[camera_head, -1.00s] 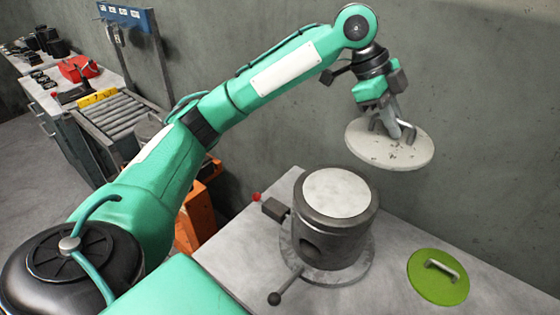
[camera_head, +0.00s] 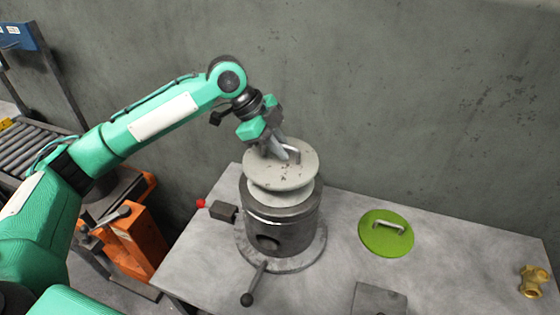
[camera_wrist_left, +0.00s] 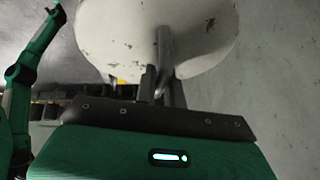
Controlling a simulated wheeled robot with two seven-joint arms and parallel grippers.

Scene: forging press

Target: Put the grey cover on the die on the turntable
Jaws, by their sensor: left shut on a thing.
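The grey cover (camera_head: 262,170) is a round disc with a handle on top. My left gripper (camera_head: 284,154) is shut on that handle. The cover hangs slightly tilted just above the die (camera_head: 285,217), a dark cylinder with a pale top on the turntable (camera_head: 313,253). A sliver of the die's pale top shows under the cover; I cannot tell whether the two touch at the far side. In the left wrist view the cover (camera_wrist_left: 120,32) fills the top, with the gripper fingers (camera_wrist_left: 163,70) at its handle. My right gripper is not in view.
A green cover (camera_head: 375,237) with a handle lies on the table (camera_head: 455,262) right of the die. A brass fitting (camera_head: 533,281) sits at the far right. A lever with a black knob (camera_head: 247,299) sticks out in front. A grey block (camera_head: 379,300) is at the front edge.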

